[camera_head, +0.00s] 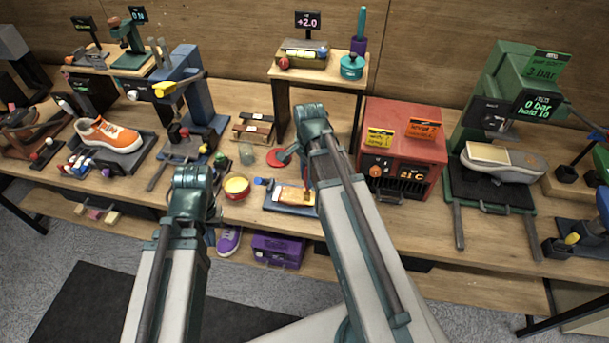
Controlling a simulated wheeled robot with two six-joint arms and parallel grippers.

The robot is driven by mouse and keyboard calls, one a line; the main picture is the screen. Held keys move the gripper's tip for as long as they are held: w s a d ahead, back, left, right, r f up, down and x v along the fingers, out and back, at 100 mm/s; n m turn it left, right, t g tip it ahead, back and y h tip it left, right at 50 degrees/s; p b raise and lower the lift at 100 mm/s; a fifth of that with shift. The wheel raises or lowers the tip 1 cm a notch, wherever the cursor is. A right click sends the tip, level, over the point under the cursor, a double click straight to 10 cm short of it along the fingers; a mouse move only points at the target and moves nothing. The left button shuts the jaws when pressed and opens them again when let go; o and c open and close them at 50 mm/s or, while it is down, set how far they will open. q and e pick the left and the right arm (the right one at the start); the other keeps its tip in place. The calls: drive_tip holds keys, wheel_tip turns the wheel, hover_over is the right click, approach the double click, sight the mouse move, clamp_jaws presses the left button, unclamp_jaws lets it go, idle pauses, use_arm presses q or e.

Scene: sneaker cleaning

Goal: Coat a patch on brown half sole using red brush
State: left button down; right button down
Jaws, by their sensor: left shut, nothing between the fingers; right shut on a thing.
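The brown half sole (291,196) lies on a small blue tray (283,208) at the middle front of the bench; a pale area shows on it. My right gripper (306,178) is shut on the red brush (306,186), just above the sole's right end. My arm partly hides the brush, and I cannot tell whether its tip touches the sole. My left gripper (213,212) is shut and empty at the bench's front edge, left of the yellow pot (236,186), and mostly hidden by its own arm.
A red lid (276,157) and a glass (246,154) are behind the tray. A red heater box (402,150) stands to the right. An orange sneaker (108,135) sits in a holder at left. A purple shoe (229,240) and purple box (278,250) are on the lower shelf.

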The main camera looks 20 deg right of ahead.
drive_tip(key=shift+w+d, duration=0.25)
drive_tip(key=shift+w, duration=0.2)
idle(1.1)
drive_tip(key=shift+w+a, duration=0.45)
drive_tip(key=shift+a, duration=0.2)
drive_tip(key=shift+w+a, duration=0.4)
drive_tip(key=shift+a, duration=0.2)
